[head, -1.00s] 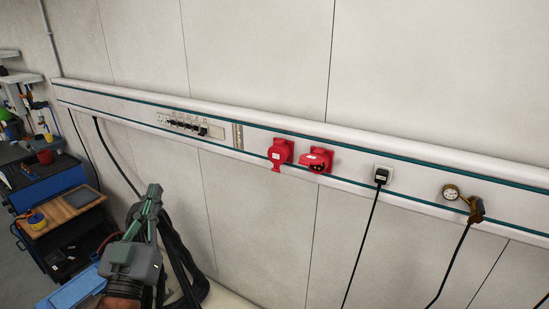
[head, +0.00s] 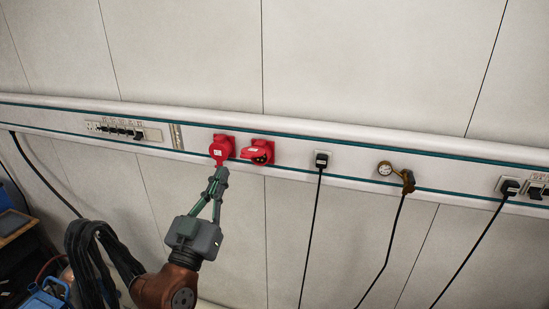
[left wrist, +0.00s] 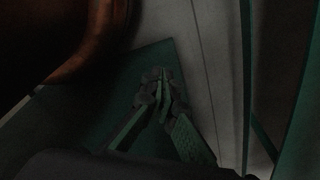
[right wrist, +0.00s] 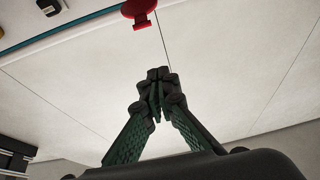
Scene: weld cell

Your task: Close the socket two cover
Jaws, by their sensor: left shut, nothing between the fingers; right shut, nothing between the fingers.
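Two red sockets sit side by side on the wall rail in the head view. The left red socket (head: 222,147) has its round cover down over its front, with a tab at the bottom. My right gripper (head: 222,171) is shut and empty, just below the left red socket in the picture. In the right wrist view, its fingertips (right wrist: 157,78) are apart from a red socket part (right wrist: 140,11) at the top edge. My left gripper (left wrist: 163,76) is shut and empty in the left wrist view.
The white wall rail (head: 350,166) also carries a black plug (head: 321,160) with a hanging cable, a round gauge (head: 385,168) with a brass fitting, and more outlets (head: 537,188) at right. The wall below the sockets is clear.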

